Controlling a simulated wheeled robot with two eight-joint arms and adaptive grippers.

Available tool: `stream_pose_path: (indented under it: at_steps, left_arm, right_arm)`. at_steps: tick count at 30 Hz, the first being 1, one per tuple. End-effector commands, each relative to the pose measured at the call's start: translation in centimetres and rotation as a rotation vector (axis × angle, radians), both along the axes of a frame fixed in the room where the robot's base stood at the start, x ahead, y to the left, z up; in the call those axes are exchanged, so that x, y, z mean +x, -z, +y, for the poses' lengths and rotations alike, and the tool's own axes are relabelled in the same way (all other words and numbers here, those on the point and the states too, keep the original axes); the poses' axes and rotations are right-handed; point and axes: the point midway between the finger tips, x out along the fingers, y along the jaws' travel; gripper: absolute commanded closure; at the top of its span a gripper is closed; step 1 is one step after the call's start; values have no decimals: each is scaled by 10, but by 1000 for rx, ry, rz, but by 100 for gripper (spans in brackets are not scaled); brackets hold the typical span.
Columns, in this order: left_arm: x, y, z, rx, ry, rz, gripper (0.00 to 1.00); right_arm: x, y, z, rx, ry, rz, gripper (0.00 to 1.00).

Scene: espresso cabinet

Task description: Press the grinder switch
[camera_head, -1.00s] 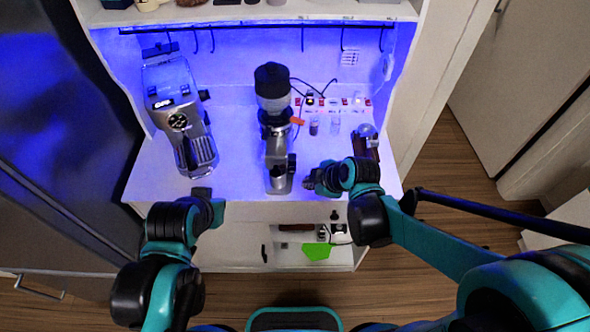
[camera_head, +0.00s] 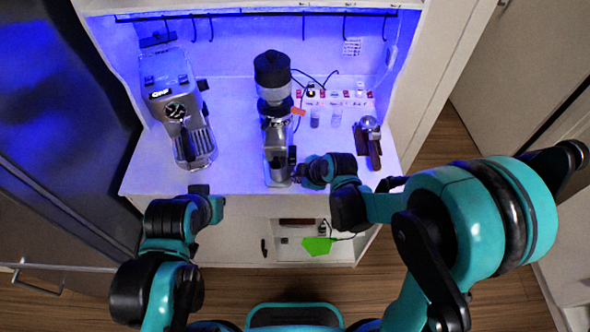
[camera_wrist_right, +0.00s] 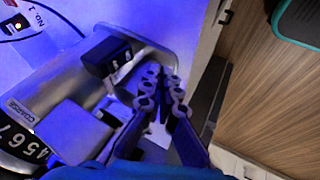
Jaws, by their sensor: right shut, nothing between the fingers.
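The coffee grinder (camera_head: 276,135), with a dark hopper and metal body, stands mid-counter. A small black block (camera_head: 291,157) sits on its right side. In the right wrist view the grinder's metal body (camera_wrist_right: 55,95) fills the left, with the black block (camera_wrist_right: 107,58) near its end; I cannot tell whether this is the switch. My right gripper (camera_head: 303,172) is shut and empty, just right of the grinder's lower end. Its fingers (camera_wrist_right: 160,84) appear beside the metal body; contact is unclear. My left gripper (camera_head: 200,190) is at the counter's front edge, its jaws unclear.
An espresso machine (camera_head: 178,108) stands left on the counter. A portafilter (camera_head: 368,142) lies at the right. Small jars (camera_head: 336,117) and a power strip (camera_head: 340,97) are behind. An open lower compartment holds a green item (camera_head: 318,245).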

Motion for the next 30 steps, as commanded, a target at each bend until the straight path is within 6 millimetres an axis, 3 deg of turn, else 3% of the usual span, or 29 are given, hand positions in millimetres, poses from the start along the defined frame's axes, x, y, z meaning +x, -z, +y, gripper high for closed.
stream_pose_path:
  at_steps: [2, 6, 12, 30]
  left_arm:
    - [0, 7, 0, 0, 0, 0, 100]
    - [0, 6, 0, 0, 0, 0, 100]
    - [0, 7, 0, 0, 0, 0, 100]
    - [0, 17, 0, 0, 0, 0, 100]
  right_arm:
    - [8, 16, 6, 0, -2, 0, 100]
    - [29, 17, 6, 0, 1, 1, 100]
    - [45, 18, 6, -1, 0, 0, 100]
    - [53, 22, 6, 0, 0, -7, 100]
